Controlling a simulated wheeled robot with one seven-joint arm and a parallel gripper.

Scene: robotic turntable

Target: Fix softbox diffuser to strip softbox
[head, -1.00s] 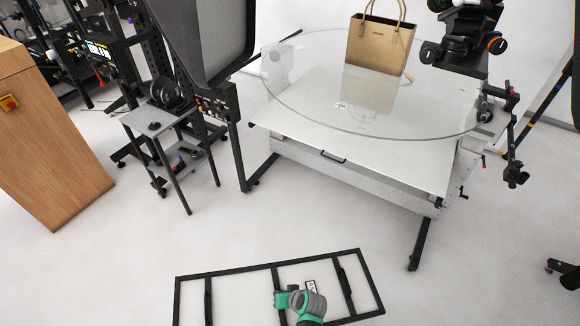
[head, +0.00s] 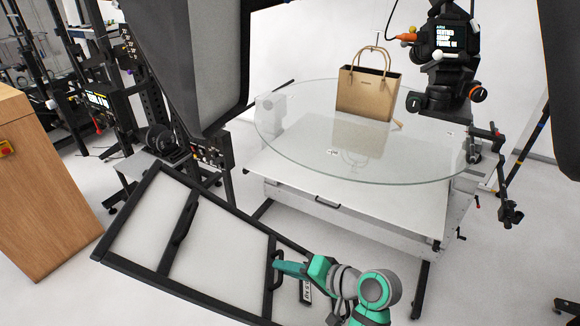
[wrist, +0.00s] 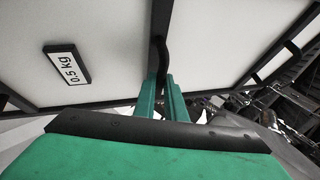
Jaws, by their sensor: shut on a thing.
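The softbox diffuser is a long white panel (head: 120,232) in a black frame with cross bars and handles. My gripper (head: 277,265) is shut on its middle handle and holds the panel tilted in the air. In the wrist view the green fingers (wrist: 163,97) close around the black handle, beside a "0.5 kg" label (wrist: 66,65). The strip softbox (head: 190,65) is the large dark box with a grey face at the upper left, hanging above the panel. The panel is apart from its face. The diffuser's right end is partly hidden by my arm.
A round glass turntable (head: 300,150) with a tan handbag (head: 366,95) stands behind. A camera rig (head: 450,60) is at the upper right. A small side table with headphones (head: 150,140) and a wooden cabinet (head: 40,190) are at the left, close to the panel.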

